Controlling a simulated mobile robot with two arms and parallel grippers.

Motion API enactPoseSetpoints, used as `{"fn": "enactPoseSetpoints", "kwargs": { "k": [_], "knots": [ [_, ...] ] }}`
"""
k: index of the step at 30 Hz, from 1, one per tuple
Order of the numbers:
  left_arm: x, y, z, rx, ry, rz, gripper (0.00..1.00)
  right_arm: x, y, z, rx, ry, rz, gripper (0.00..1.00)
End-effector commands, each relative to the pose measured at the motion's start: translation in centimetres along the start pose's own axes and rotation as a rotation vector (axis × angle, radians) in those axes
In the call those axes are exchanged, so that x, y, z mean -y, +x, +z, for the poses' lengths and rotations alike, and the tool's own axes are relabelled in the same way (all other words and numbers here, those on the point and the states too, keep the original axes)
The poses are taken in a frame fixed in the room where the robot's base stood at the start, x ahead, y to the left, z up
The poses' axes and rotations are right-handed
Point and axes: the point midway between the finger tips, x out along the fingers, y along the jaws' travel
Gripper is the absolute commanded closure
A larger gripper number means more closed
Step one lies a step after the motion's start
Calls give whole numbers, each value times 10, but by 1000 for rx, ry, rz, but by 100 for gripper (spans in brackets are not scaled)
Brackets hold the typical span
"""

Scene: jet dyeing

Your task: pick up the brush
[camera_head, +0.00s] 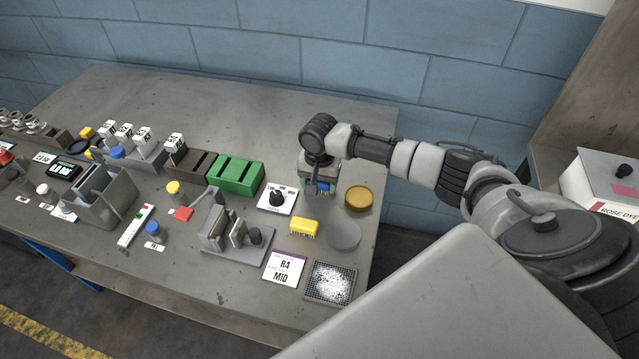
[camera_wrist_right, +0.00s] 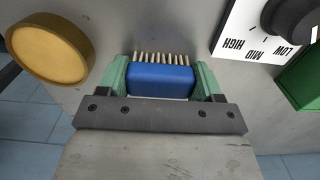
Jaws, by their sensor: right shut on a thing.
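A blue brush (camera_wrist_right: 160,82) with pale bristles sits between the two green fingers of my right gripper (camera_wrist_right: 160,72) in the right wrist view. The fingers press on its two ends, and the gripper is shut on it. In the head view my right gripper (camera_head: 320,186) points down over the right part of the table, and only a bit of the blue brush (camera_head: 323,187) shows below it. I cannot tell whether the brush touches the table. A yellow brush (camera_head: 304,227) lies on the table in front of the gripper. My left gripper is not in view.
A dial plate (camera_head: 276,200) and a green holder (camera_head: 236,174) stand left of the gripper. A round amber lid (camera_head: 358,198) and a grey disc (camera_head: 344,236) lie to the right. An R4 MID card (camera_head: 284,267) and a speckled mesh square (camera_head: 330,284) lie near the front edge.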

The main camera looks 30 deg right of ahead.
Motion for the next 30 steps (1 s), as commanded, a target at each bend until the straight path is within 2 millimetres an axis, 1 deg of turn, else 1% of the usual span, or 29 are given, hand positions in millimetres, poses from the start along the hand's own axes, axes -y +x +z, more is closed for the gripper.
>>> {"fn": "enactPoseSetpoints", "kwargs": {
  "k": [8,11,14,17,19,20,24,30],
  "knots": [
    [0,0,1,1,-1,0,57,0,-1,0,0,0,-1,58],
    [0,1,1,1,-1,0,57,0,-5,0,-1,0,-2,58],
    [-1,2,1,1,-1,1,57,0,-13,-1,-1,1,-2,58],
    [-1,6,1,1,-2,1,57,1,-29,-1,-2,0,-4,58],
    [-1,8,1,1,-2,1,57,-1,-44,0,-2,-2,-4,58],
    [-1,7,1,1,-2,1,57,-7,-46,6,0,-2,0,58],
    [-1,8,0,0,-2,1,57,-29,-64,28,-1,-3,0,58],
    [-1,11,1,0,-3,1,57,-57,-88,57,-2,-2,0,58]
  ]
}}
